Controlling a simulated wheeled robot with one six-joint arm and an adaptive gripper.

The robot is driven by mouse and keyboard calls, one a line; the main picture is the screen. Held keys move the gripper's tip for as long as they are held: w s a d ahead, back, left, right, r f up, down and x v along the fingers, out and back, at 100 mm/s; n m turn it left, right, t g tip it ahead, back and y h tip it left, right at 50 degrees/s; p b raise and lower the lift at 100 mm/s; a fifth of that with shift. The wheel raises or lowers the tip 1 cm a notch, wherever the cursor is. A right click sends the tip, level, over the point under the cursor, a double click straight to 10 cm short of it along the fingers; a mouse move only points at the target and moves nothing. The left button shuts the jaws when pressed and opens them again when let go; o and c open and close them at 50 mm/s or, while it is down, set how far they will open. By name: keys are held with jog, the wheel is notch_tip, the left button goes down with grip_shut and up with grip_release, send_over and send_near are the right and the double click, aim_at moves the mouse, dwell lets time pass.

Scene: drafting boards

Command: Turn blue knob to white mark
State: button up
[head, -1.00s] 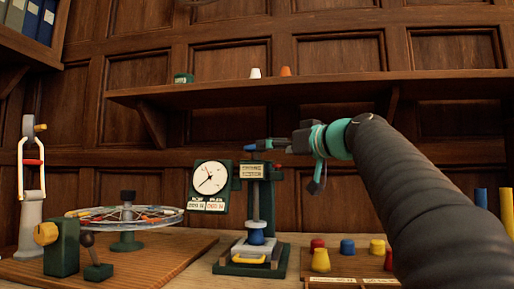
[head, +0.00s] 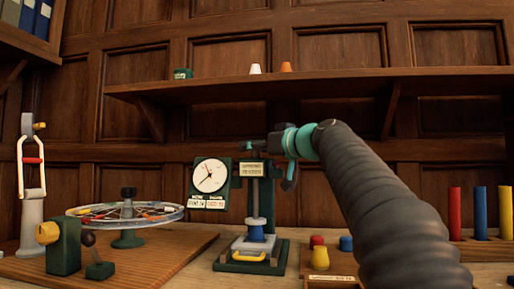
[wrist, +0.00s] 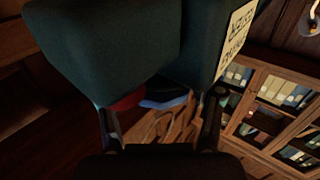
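A green press-like stand (head: 281,205) with a white round dial (head: 210,175) stands mid-table. A blue, knob-like part (head: 256,233) sits low on its column. In the wrist view a blue piece (wrist: 165,103) and a red piece (wrist: 128,102) show beneath dark green blocks (wrist: 110,45); I cannot tell whether this blue piece is a knob or the same part. No white mark can be made out. My gripper (head: 273,147) is at the top of the stand, partly hidden by itself. In the wrist view its fingers (wrist: 160,118) are apart, with no held object visible.
A spoked wheel (head: 128,212) and a green block with a yellow knob (head: 62,245) stand left. Red, yellow and blue rods (head: 480,212) stand far right. A wall shelf (head: 230,88) runs above.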

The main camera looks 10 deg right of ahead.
jog(key=c, duration=0.4)
jog(key=shift+c, duration=0.2)
jog(key=shift+y, duration=0.3)
jog(key=shift+w+d+n+g+y, duration=0.1)
jog(key=shift+d+n+g+y, duration=0.05)
jog(key=shift+n+g+y, duration=0.75)
jog(key=n+g+y+p, duration=0.2)
jog(key=y, duration=0.1)
jog(key=shift+r+n, duration=0.25)
jog(key=shift+n, duration=0.05)
jog(key=n+g+y+p, duration=0.2)
jog(key=g+p, duration=0.1)
jog(key=shift+g, duration=0.3)
jog(key=shift+n+g+y+p, duration=0.3)
jog(key=shift+n+g+p, duration=0.2)
jog(key=shift+n+p, duration=0.1)
jog(key=shift+f+g, duration=0.15)
jog(key=shift+g, duration=0.15)
